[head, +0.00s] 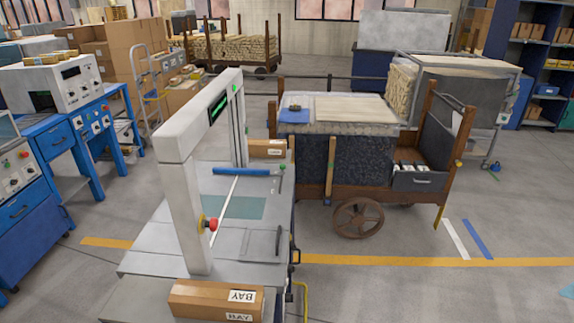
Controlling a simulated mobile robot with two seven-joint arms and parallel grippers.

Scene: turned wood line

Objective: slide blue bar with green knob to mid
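A blue bar (242,171) lies crosswise on the grey machine table (150,263), toward its far end and beyond the teal panel (233,207). A small green knob (283,168) shows at the bar's right end, close to the table's right edge. A thin pale strip (226,207) runs from near the bar toward the near gate post. Neither of my grippers is in view, and nothing is seen touching the bar.
A white gate frame (185,150) with a red button (211,224) spans the table. Cardboard boxes labelled BAY lie at the table's near end (215,298) and far end (266,148). A wheeled wooden cart (357,192) stands at right. Open floor lies front right.

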